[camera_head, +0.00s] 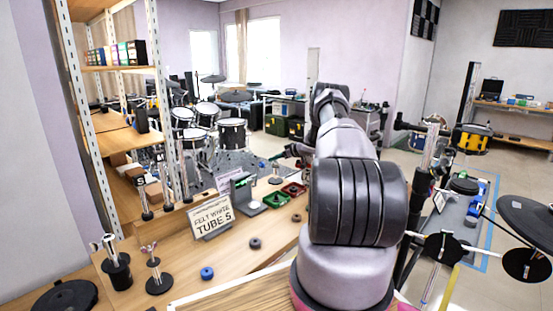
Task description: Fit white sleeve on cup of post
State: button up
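A short post (155,268) with a wing nut on top and a round black base stands upright at the front left of the wooden bench (262,262). A second post (112,252), with a pale upper part and a wide black lower part, stands to its left. I cannot tell which post is the task's, or make out its cup. No loose white sleeve can be made out. A sign (212,213) reading "FELT WHITE TUBES" stands behind them. My arm fills the middle and points away; the dark part near its far end (296,150) may be my gripper, but its fingers are unclear.
A blue ring (207,273) and a dark ring (255,243) lie on the bench. Green (277,199) and red (294,189) trays and a grey holder (245,193) sit farther back. Shelving (120,130) rises at left; cymbals (525,222) stand at right.

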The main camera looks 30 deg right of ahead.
jog(key=v, duration=1)
jog(key=shift+s+r, duration=0.25)
jog(key=shift+s, duration=0.05)
jog(key=shift+d, duration=0.15)
